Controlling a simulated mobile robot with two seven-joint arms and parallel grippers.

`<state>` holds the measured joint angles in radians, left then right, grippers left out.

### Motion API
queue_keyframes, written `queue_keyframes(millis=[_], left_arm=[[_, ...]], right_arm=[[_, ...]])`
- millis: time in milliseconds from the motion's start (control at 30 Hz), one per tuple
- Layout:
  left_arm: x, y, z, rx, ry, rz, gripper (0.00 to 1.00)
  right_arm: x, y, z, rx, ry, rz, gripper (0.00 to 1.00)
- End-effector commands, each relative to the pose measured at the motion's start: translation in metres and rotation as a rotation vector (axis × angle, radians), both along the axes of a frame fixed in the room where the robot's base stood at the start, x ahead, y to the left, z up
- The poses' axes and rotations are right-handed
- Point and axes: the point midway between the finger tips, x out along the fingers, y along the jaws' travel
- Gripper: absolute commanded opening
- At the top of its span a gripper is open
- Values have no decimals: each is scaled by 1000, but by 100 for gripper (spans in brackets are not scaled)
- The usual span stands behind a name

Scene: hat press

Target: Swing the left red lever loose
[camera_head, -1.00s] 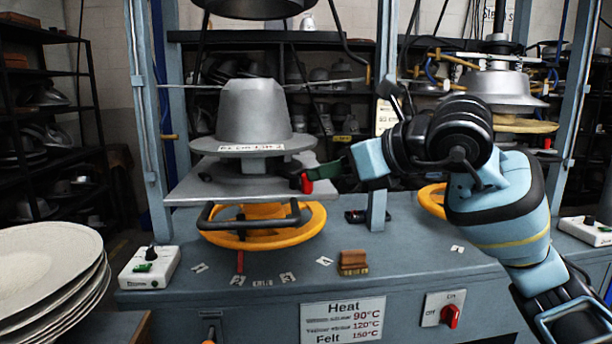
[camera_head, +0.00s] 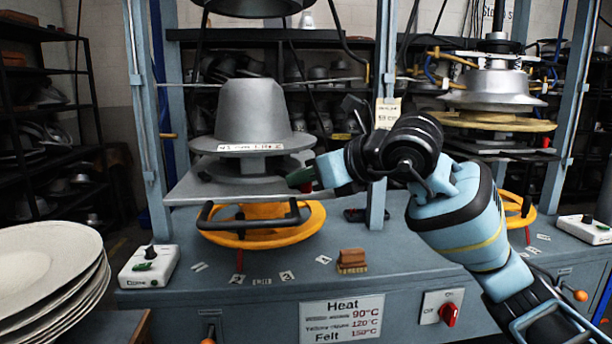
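A short red lever (camera_head: 240,261) hangs below the left yellow handwheel (camera_head: 265,232), just above the blue-grey bench top. My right arm comes in from the right. Its gripper (camera_head: 304,179) points left, at the right edge of the grey plate under the silver hat mould (camera_head: 253,115). A dark and green part shows at its tip. The gripper is up and to the right of the red lever and apart from it. I cannot make out the finger gap or whether it touches the plate. My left gripper is not in view.
A brown block (camera_head: 351,260) and small number tags lie on the bench. A white control box (camera_head: 149,266) is at left, near stacked pale plates (camera_head: 50,275). A blue post (camera_head: 377,205) stands behind my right arm. A second press (camera_head: 492,95) stands at right.

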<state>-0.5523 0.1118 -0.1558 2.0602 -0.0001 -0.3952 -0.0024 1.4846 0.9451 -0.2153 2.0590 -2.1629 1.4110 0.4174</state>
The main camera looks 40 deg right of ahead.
Motion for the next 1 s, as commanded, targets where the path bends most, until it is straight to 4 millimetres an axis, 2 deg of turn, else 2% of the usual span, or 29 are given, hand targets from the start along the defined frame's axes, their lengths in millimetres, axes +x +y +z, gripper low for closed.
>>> queue_keyframes(millis=[67,467,667,1000], left_arm=[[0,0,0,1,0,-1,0],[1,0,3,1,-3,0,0],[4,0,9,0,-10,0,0],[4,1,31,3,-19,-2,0]], right_arm=[[0,0,0,0,0,0,0],[0,-4,0,2,2,66,0],[0,-10,1,5,3,198,0],[4,-22,5,7,1,512,0]])
